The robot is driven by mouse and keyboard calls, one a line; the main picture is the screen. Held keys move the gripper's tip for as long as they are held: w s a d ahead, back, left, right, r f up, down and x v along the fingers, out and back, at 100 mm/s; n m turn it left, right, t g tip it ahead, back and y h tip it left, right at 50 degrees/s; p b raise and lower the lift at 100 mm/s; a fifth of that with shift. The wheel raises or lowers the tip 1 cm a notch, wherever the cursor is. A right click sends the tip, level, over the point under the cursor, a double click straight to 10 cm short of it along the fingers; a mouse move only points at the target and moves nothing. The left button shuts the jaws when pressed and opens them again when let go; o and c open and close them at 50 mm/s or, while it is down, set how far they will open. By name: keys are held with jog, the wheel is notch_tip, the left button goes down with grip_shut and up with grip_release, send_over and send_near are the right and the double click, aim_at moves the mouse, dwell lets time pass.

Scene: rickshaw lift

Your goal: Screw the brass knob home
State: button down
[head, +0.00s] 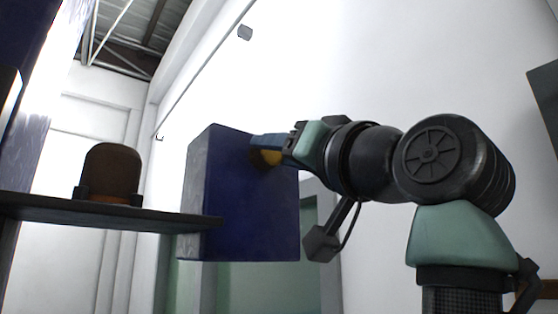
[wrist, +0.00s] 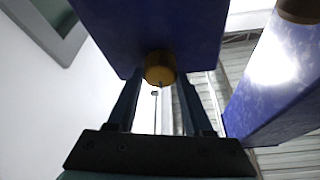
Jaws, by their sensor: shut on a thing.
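The brass knob (head: 270,158) sits at the right-hand side of a dark blue block (head: 240,215). In the wrist view the knob (wrist: 160,66) is a short golden cylinder against the edge of the blue block (wrist: 155,25). My gripper (head: 262,148) reaches in from the right and is shut on the knob. In the wrist view its two dark fingers stand on either side of the knob. The fingers partly cover the knob in the head view. How deep the knob sits, and any thread, cannot be seen.
A dark shelf (head: 60,208) reaches to the block from the left and carries a brown rounded object (head: 112,170). Another blue slab (wrist: 275,85) stands at the right in the wrist view. A grey box (head: 546,100) is at the right edge. White walls stand behind.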

jog(key=m+g+h, duration=0.1)
jog(key=m+h, duration=0.1)
jog(key=m, duration=0.5)
jog(key=m+g+h, duration=0.1)
jog(key=m+h, duration=0.1)
jog(key=m, duration=0.6)
jog(key=r+m+g+h, duration=0.1)
jog(key=m+h, duration=0.2)
jog(key=m, duration=0.5)
jog(key=shift+s+a+g, duration=0.15)
jog(key=shift+a+g, duration=0.05)
jog(key=shift+g, duration=0.1)
jog(key=shift+c, duration=1.5)
grip_release()
